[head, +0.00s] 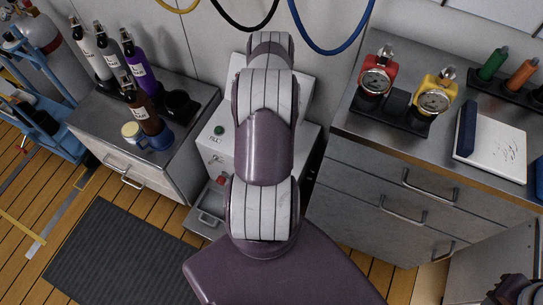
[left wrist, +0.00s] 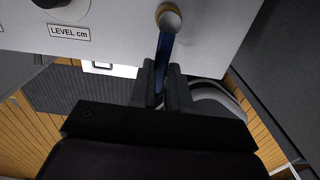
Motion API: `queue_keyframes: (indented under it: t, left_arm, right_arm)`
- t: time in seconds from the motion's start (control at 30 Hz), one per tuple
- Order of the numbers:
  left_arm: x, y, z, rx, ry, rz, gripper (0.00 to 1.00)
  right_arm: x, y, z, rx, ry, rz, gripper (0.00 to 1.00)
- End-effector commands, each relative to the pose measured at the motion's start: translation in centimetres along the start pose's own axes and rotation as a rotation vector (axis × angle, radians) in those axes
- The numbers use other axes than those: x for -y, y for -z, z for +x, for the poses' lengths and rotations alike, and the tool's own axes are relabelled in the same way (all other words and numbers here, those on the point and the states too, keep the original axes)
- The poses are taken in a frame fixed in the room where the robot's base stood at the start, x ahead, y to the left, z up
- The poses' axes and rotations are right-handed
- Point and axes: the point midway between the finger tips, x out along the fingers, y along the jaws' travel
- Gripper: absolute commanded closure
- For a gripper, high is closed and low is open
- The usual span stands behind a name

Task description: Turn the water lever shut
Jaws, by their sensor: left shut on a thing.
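The water lever (left wrist: 165,46) is a blue bar that hangs from a round brass-coloured pivot on the white panel front in the left wrist view. It points down, tilted slightly. My left gripper (left wrist: 161,72) is shut on its lower part, with one dark finger on each side. In the head view my arm covers the lever and this gripper. The fill panel (head: 215,150) is a light grey box behind that arm, with a green button and a "FILL" label. A dark and purple part of my right arm shows at the bottom right corner of the head view; its jaws are not clear.
A "LEVEL cm" label (left wrist: 70,33) and a dark knob sit left of the lever. Labelled bottles (head: 140,75) stand on the left cabinet. A red gauge (head: 375,80) and a yellow gauge (head: 434,98) stand on the right counter. A dark mat (head: 110,255) lies on the floor.

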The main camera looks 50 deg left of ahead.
Motion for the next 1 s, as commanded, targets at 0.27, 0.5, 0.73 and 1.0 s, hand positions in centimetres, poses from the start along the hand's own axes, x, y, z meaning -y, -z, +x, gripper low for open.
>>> queue_keyframes:
  t: [0.27, 0.5, 0.73, 1.0]
  left_arm:
    - [-0.1, 0.0, -0.1, -0.001, -0.002, 0.001, 0.57]
    - [0.0, 0.0, -0.2, -0.001, -0.001, 0.001, 0.57]
    - [-0.1, -0.1, -5.0, 0.001, -0.002, 0.001, 0.57]
    - [-0.1, 0.0, -11.6, -0.001, -0.001, 0.0, 0.57]
  right_arm:
    - [0.0, 0.0, 0.0, 0.0, 0.0, 0.0, 1.0]
    - [0.0, 0.0, -0.1, 0.0, 0.0, 0.0, 1.0]
    - [0.0, 0.2, -1.9, 0.0, 0.0, 0.0, 1.0]
    - [0.0, 0.6, -4.9, 0.0, 0.0, 0.0, 1.0]
